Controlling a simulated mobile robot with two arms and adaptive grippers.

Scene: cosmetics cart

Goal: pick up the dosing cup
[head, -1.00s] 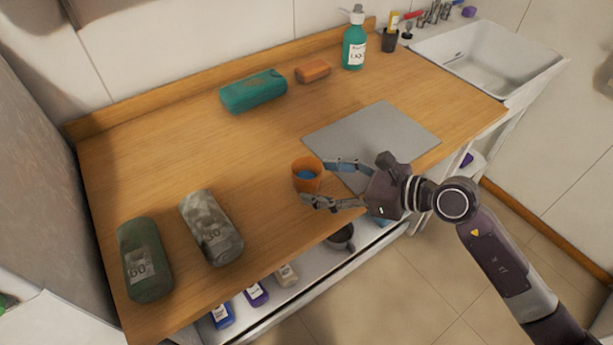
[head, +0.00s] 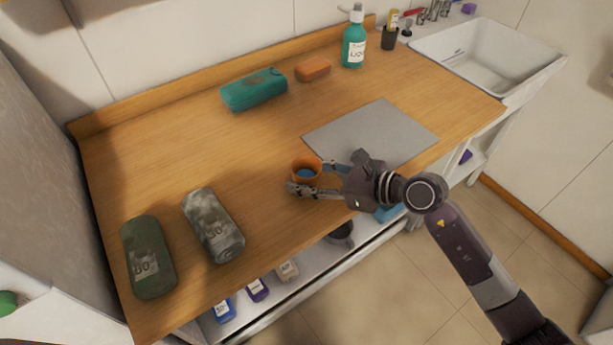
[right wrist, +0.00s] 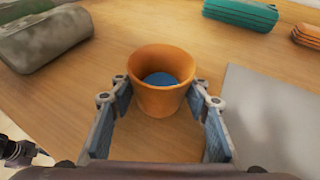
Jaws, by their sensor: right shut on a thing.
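The dosing cup is a small orange cup (head: 297,172) with blue inside, standing upright at the middle front of the wooden worktop. In the right wrist view the cup (right wrist: 160,100) sits between the two fingers. My right gripper (head: 308,178) reaches in from the right and is shut on the cup, one finger at each side. It also shows in the right wrist view (right wrist: 160,105). I cannot tell any gap between the cup and the worktop. My left gripper is not in view.
A grey mat (head: 375,130) lies right of the cup. A teal case (head: 254,90), an orange bar (head: 313,69) and a green pump bottle (head: 354,42) stand at the back. Bottles stand on the shelf below.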

